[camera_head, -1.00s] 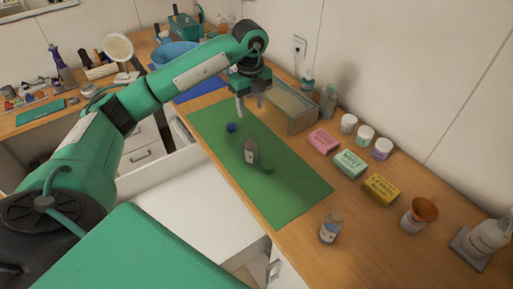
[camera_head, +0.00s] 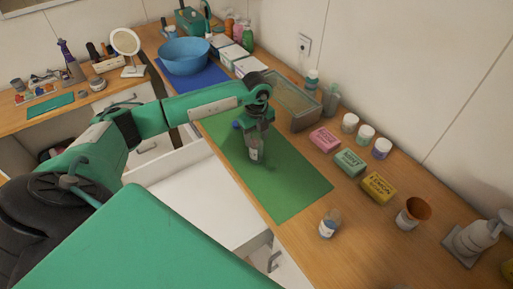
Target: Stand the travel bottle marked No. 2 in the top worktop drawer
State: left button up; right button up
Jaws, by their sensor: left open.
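A small bottle with a pale label (camera_head: 254,155) stands on the green mat (camera_head: 290,196); its number is too small to read. My left gripper (camera_head: 256,146) is lowered over it, with its open fingers around or just beside the upper bottle, partly hiding it. A second small bottle (camera_head: 329,224) with a white label stands on the wood near the mat's front corner; its mark is unreadable too. A white drawer (camera_head: 168,163) stands pulled out left of the worktop, partly hidden behind my arm. My right gripper is not in view.
A small blue round thing (camera_head: 237,125) lies beside the gripper. Pink (camera_head: 324,139), green (camera_head: 350,162) and yellow (camera_head: 379,187) soap boxes stand right of the mat. A glass-topped box (camera_head: 292,103) is behind. The mat's front part is clear.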

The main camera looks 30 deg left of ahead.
pick_arm(q)
grip_shut()
jog(key=shift+r, duration=0.15)
